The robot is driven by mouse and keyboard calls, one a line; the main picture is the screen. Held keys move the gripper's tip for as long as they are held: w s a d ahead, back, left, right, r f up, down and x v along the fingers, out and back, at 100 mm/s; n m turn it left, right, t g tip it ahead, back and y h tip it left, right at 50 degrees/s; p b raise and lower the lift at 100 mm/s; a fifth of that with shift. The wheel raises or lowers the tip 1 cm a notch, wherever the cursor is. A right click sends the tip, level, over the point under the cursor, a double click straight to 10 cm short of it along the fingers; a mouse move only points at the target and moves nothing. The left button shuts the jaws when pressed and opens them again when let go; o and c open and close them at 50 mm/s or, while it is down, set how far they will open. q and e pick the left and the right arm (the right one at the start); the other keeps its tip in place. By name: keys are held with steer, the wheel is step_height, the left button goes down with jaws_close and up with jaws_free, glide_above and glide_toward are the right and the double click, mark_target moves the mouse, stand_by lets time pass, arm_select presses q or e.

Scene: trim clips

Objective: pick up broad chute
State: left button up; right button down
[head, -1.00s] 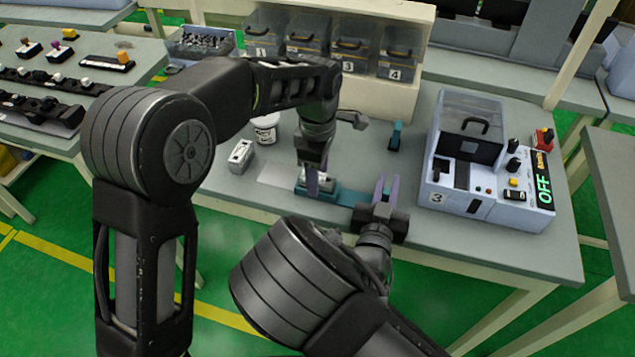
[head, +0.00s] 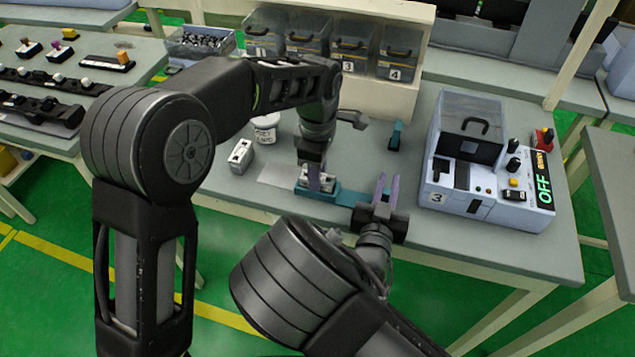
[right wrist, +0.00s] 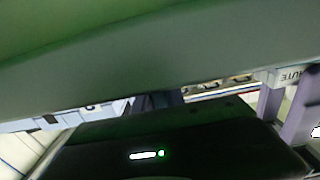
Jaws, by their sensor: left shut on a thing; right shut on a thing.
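A long, low teal piece (head: 346,196) lies on the table between my two grippers; I take it for the broad chute, but cannot be sure. My left gripper (head: 317,184) points down and is shut on a small silver-white part (head: 331,183) at its left end. The fingers hide much of that part. My right gripper (head: 382,188) reaches in from the front edge and is shut on the piece's right end. In the right wrist view its purple fingers (right wrist: 287,113) flank a pale label (right wrist: 292,77) ending in "UTE"; most of the piece is hidden there.
A silver-white block (head: 241,153) and a white jar (head: 266,128) stand to the left. A small teal piece (head: 396,135) stands behind. A control box (head: 487,165) reading OFF is to the right. Numbered bins (head: 345,50) line the back. The table's front edge is close.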

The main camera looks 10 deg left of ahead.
mark_target(385, 199)
arm_select(q)
jaws_close()
steer(key=shift+r, duration=0.15)
step_height(385, 199, up, 10)
stand_by(0.5)
stand_by(0.4)
arm_select(e)
steer(key=c, duration=1.3)
jaws_free()
steer(key=s, duration=0.3)
steer(key=s+a, duration=0.1)
steer(key=s, duration=0.3)
steer(key=shift+s+a, duration=0.2)
